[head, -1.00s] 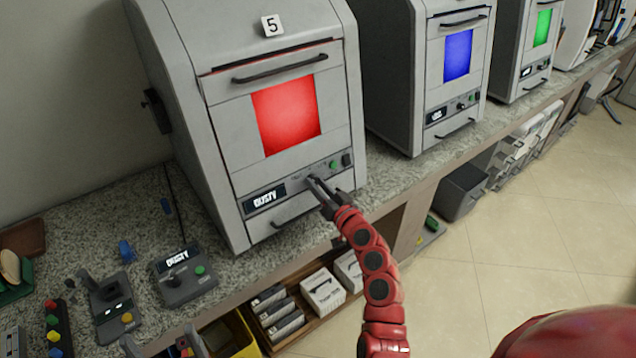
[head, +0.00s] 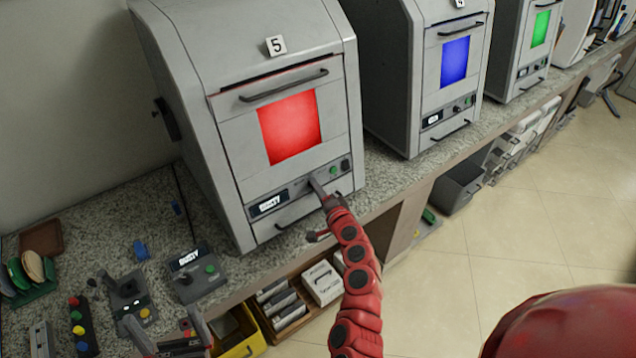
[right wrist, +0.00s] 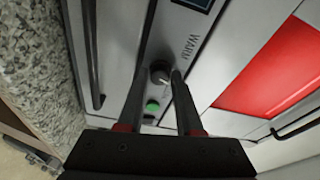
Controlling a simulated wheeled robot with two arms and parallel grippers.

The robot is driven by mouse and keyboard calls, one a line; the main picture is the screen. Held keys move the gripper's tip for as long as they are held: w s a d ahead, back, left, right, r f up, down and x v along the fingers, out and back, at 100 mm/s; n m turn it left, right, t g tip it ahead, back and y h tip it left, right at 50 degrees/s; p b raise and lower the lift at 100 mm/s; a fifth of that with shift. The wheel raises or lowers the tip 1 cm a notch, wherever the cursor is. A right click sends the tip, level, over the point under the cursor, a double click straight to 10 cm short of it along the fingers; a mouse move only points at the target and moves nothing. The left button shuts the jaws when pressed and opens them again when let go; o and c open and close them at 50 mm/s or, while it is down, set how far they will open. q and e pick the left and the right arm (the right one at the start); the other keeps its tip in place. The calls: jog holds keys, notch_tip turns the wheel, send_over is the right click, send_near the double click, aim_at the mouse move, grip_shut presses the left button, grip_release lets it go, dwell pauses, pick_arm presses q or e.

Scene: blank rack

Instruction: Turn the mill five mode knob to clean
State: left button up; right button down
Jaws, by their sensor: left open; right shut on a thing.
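Mill five (head: 235,130), a grey cabinet with a "5" tag and a glowing red window (head: 289,127), stands on the counter. Its front strip holds a small display (head: 268,204) that seems to read "DUSTY". My right gripper (head: 317,186) is at this strip, right of the display. In the right wrist view its fingers (right wrist: 160,78) close around the dark round mode knob (right wrist: 160,72). The word "WARM" (right wrist: 188,46) is printed near the knob; other markings are too blurred or hidden to read. My left gripper (head: 162,322) is open and empty at the bottom left.
A green button (right wrist: 152,106) sits close beside the knob. A handle (head: 310,212) runs below the strip. A separate control box (head: 195,284) with its own "DUSTY" display stands on the counter at left. Mills with blue (head: 454,62) and green windows stand further right.

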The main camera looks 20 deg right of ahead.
jog(key=shift+r+m+g+p, duration=0.1)
jog(key=shift+m+g+p, duration=0.3)
jog(key=shift+m+p, duration=1.55)
jog(key=shift+r+m+g+p, duration=0.1)
jog(key=shift+m+g+p, duration=0.3)
jog(key=shift+m+p, duration=1.55)
jog(key=c, duration=0.6)
grip_release()
jog(key=shift+f, duration=0.1)
jog(key=b+v, duration=0.3)
jog(key=v, duration=1.4)
jog(key=shift+s+d+b, duration=0.1)
jog(key=shift+b, duration=0.25)
